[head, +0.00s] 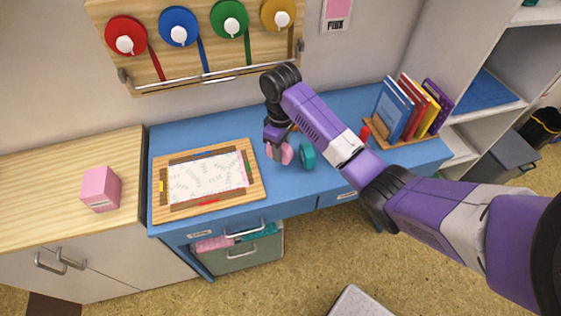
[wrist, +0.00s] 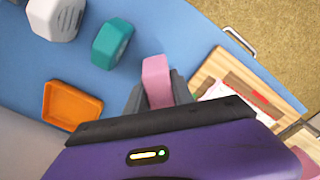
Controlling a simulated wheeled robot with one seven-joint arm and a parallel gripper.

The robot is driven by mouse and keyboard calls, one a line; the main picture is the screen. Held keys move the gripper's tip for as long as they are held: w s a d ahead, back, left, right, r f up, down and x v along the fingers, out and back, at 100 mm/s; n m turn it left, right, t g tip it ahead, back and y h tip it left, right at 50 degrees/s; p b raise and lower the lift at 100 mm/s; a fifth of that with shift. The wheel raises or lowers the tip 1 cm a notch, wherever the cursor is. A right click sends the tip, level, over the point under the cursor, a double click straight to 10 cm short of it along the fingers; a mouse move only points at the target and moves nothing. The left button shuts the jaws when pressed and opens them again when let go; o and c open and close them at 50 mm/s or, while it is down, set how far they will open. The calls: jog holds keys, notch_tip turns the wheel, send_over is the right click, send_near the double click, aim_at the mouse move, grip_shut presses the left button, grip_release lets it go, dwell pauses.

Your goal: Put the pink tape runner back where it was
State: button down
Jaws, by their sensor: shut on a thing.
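My gripper (head: 277,147) is shut on the pink tape runner (head: 287,154) over the blue desk, right of the wooden board. In the wrist view the pink tape runner (wrist: 156,80) sticks out between the two grey fingers (wrist: 153,97). I cannot tell whether it touches the desk. A teal tape runner (head: 307,157) stands on the desk just right of it; it also shows in the wrist view (wrist: 112,43). A grey-white runner-like piece (wrist: 57,17) lies beyond the teal one. An empty orange tray (wrist: 72,102) lies on the desk near them.
The wooden board (head: 160,203) with a patterned sheet (head: 205,177) lies left of my gripper. A pink block (head: 101,188) sits on the wooden cabinet (head: 60,165). Several books (head: 405,108) and a red item (head: 365,133) stand at right. Tape reels (head: 178,28) hang on the wall.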

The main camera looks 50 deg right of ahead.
jog(key=shift+f, duration=2.45)
jog(key=shift+f, duration=0.15)
jog(key=c, duration=1.1)
grip_release()
notch_tip(320, 180, up, 12)
jog(key=shift+r+p, duration=0.2)
jog(key=shift+p, duration=0.65)
